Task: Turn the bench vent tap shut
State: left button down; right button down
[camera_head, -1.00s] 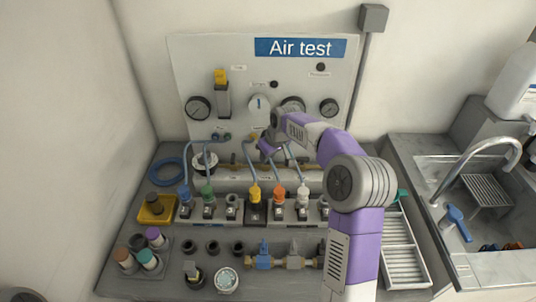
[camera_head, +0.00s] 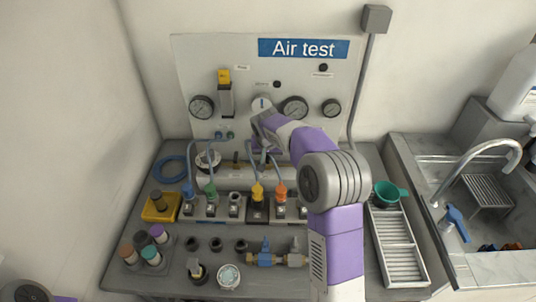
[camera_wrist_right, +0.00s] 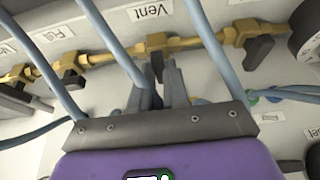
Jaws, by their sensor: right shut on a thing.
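The vent tap (camera_wrist_right: 156,42) is a brass valve on a brass pipe, below a white "Vent" label (camera_wrist_right: 150,11) in the right wrist view. Its dark lever (camera_wrist_right: 157,64) points away from the pipe, towards my gripper. My right gripper (camera_wrist_right: 160,75) is shut on this lever, one grey finger on each side; the fingers hide part of it. In the head view my right wrist (camera_head: 265,128) reaches in front of the panel, and the arm hides most of the tap area. My left gripper is not in view.
Blue hoses (camera_wrist_right: 115,45) cross close around the gripper. Dark-levered taps sit left (camera_wrist_right: 72,78) and right (camera_wrist_right: 256,46) of the vent tap. Below the arm is a row of coloured connectors (camera_head: 258,192). A green cup (camera_head: 386,193) and slatted tray (camera_head: 397,245) stand at right.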

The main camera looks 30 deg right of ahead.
dwell(0.5)
jog(key=c, duration=1.1)
grip_release()
jog(key=p+v, duration=0.1)
jog(key=v, duration=0.6)
jog(key=shift+r+p, duration=0.35)
jog(key=shift+p, duration=0.05)
jog(key=shift+f, duration=0.1)
